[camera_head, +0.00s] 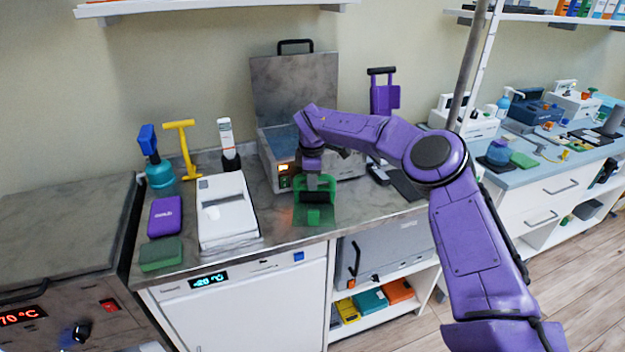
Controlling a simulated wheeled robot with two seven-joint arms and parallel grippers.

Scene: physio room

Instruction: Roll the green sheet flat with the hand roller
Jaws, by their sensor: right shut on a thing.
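My right gripper (313,172) points down over the front of the metal counter, in front of the box with the raised lid. It is shut on the hand roller (315,197), which shows as a green frame with a dark cylinder. The green sheet (313,216) appears as a green patch on the counter directly below the roller. The roller is at or just above the sheet; I cannot tell whether they touch. The roller and gripper hide part of the sheet. My left gripper is not in view.
The open-lidded metal box (277,147) stands close behind the gripper. Left of it are a white device (225,212), a purple case (165,215), a green block (161,254) and a teal bottle (159,175). The counter's front edge (290,247) is near. A purple-handled device (384,98) stands right.

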